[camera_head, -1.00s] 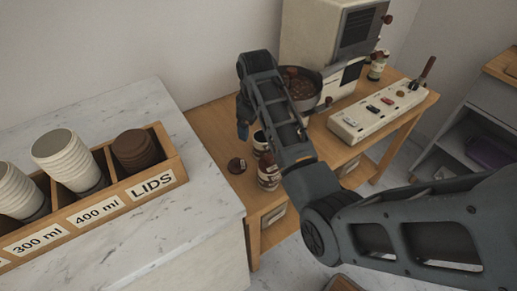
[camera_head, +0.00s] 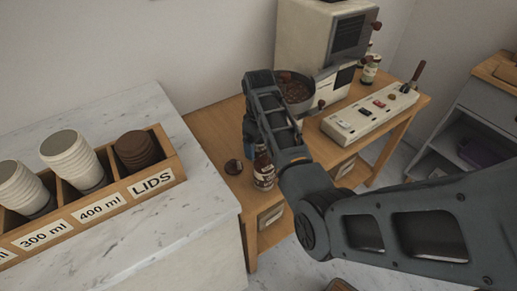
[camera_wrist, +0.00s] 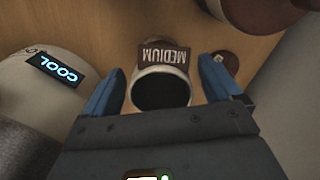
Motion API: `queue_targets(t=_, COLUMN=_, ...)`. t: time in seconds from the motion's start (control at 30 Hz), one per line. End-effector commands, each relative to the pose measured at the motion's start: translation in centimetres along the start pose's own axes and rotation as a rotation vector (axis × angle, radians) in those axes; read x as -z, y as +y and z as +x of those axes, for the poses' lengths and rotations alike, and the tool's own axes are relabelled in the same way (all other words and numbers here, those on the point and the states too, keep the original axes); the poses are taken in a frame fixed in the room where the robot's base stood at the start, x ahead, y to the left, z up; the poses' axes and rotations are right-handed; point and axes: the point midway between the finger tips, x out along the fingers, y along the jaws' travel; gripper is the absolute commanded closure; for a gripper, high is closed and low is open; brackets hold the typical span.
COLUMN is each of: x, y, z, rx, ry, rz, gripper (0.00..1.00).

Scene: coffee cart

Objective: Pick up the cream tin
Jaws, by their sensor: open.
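The cream tin (camera_wrist: 161,72) stands open on the wooden table in the wrist view. It has a dark inside and a brown label reading MEDIUM. My gripper (camera_wrist: 164,78) is open, with one blue finger on each side of the tin and bare space inside the jaws. I cannot tell whether either finger touches it.
A pan of beans (camera_head: 295,90) and a cream machine (camera_head: 308,45) are behind. A switch panel (camera_head: 370,115) lies right. The marble counter (camera_head: 190,200) with a cup rack (camera_head: 165,190) is left.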

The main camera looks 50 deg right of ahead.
Motion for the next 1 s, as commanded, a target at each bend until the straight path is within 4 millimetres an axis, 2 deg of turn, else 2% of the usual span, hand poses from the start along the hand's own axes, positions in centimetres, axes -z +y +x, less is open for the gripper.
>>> queue_targets(t=0.1, x=-0.1, y=-0.1, z=1.8, rx=0.001, ry=-0.003, rz=-0.002, gripper=0.08)
queue_targets(t=0.2, x=-0.1, y=-0.1, z=2.7, rx=0.001, ry=-0.001, rz=-0.001, gripper=0.08)
queue_targets(t=0.5, x=0.0, y=0.0, z=3.0, rx=-0.001, ry=0.001, rz=-0.001, gripper=0.09)
queue_targets(t=1.0, x=0.0, y=0.0, z=3.0, rx=0.000, ry=0.001, rz=-0.001, gripper=0.57)
